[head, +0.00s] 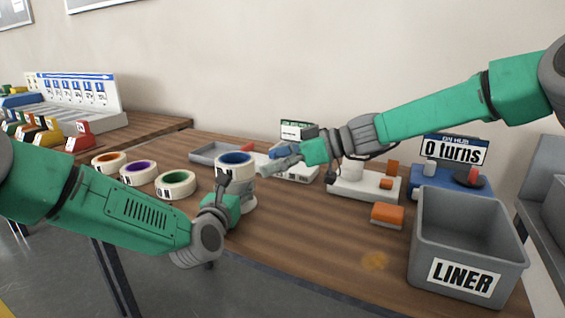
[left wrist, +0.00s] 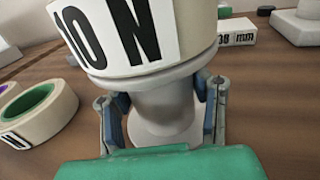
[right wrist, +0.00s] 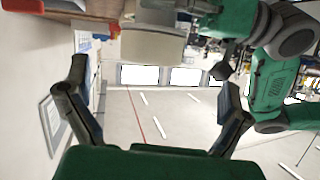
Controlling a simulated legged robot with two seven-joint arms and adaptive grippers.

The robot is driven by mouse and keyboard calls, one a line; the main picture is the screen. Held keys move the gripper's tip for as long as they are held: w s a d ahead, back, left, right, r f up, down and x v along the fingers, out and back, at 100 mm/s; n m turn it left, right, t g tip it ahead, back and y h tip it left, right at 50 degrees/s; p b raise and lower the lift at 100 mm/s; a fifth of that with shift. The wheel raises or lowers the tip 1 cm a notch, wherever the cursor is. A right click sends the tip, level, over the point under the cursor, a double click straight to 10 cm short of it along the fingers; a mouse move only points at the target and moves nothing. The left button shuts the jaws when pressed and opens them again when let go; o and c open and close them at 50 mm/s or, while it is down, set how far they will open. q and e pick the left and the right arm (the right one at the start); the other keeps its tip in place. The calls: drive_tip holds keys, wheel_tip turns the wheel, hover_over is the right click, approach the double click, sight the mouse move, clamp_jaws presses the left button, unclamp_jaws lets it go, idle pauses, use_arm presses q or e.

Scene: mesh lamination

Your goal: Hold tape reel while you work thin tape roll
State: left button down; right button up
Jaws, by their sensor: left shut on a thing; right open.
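A tape reel (head: 235,166) with a blue core sits on a pale pedestal (head: 249,199) on the table. My left gripper (head: 229,188) is shut on the pedestal, below the reel. In the left wrist view its fingers (left wrist: 161,92) lie on both sides of the pedestal (left wrist: 160,115), and the reel (left wrist: 130,35) shows "10 N" above them. My right gripper (head: 277,165) is open and empty, just right of the reel. In the right wrist view the reel (right wrist: 152,46) is beyond the open fingers (right wrist: 155,80). I cannot make out a loose tape end.
Orange (head: 109,161), purple (head: 138,173) and green (head: 176,184) tape rolls lie to the left. A grey tray (head: 208,151) is behind. A white fixture (head: 362,186), an orange block (head: 387,214), a "0 turns" hub (head: 453,150) and a grey LINER bin (head: 468,230) stand right.

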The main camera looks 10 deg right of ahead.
sight(234, 165)
use_arm(q)
drive_tip(key=shift+a, duration=0.1)
use_arm(e)
drive_tip(key=shift+t+y, duration=0.6)
drive_tip(key=shift+t, duration=0.3)
drive_tip(key=x, duration=0.9)
drive_tip(key=shift+w+a+f, duration=0.2)
drive_tip(key=shift+a+f, duration=0.1)
drive_tip(key=shift+f, duration=0.05)
drive_tip(key=shift+c, duration=0.5)
drive_tip(key=c, duration=1.3)
drive_tip(key=shift+o, duration=0.2)
drive_tip(key=shift+r, duration=0.2)
drive_tip(key=shift+r, duration=3.6)
use_arm(q)
drive_tip(key=c, duration=0.7)
unclamp_jaws()
